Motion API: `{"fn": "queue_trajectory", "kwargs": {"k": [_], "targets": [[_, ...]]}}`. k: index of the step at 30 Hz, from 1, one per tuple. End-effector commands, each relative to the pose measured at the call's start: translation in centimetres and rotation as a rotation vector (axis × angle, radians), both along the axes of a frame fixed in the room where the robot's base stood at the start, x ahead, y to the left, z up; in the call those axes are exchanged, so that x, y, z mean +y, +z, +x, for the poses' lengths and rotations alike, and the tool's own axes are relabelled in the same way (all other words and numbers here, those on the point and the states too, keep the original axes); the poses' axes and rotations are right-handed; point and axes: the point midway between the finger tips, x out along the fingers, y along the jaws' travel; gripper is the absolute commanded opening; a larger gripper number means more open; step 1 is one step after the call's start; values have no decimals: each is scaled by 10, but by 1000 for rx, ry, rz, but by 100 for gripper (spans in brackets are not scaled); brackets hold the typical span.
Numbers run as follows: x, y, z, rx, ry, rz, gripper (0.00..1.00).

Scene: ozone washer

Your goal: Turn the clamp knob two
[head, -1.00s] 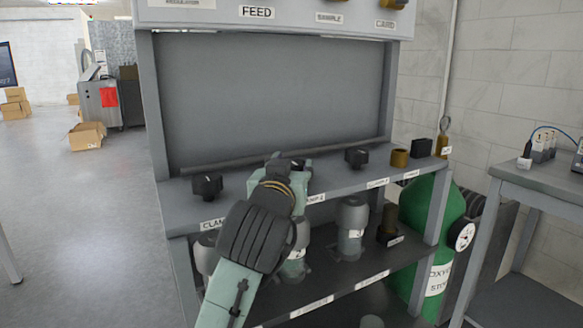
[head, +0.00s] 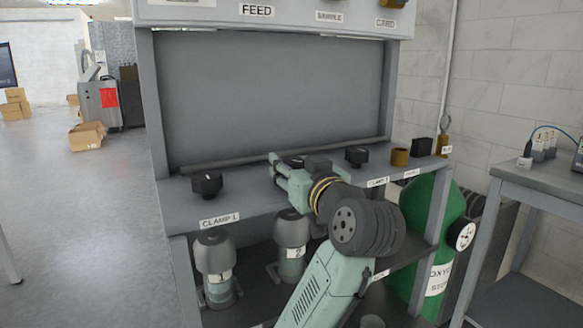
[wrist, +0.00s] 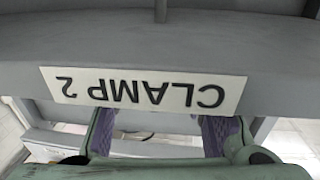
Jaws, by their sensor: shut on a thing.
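My gripper (head: 279,168) reaches over the front of the grey bench shelf (head: 240,205), at the second knob place. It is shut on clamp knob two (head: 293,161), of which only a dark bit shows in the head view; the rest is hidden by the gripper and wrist. In the wrist view the CLAMP 2 label (wrist: 150,92) is upside down on the shelf edge. The two fingers (wrist: 158,135) show apart below it, with purple inner pads; the knob is not visible there.
Black knobs for clamp one (head: 207,184) and a further clamp (head: 356,157) stand on either side. A brass fitting (head: 399,157) is at right. Bottles (head: 217,262) stand on the lower shelf. A green oxygen cylinder (head: 428,210) stands at the bench's right end.

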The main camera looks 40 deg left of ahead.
Motion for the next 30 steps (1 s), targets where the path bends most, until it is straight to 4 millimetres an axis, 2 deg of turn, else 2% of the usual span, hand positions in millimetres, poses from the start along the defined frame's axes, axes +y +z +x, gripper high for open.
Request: {"fn": "queue_trajectory", "kwargs": {"k": [21, 30], "targets": [[-1, -1, 3, 8, 664, -2, 12], [0, 0, 2, 6, 859, 0, 12]]}}
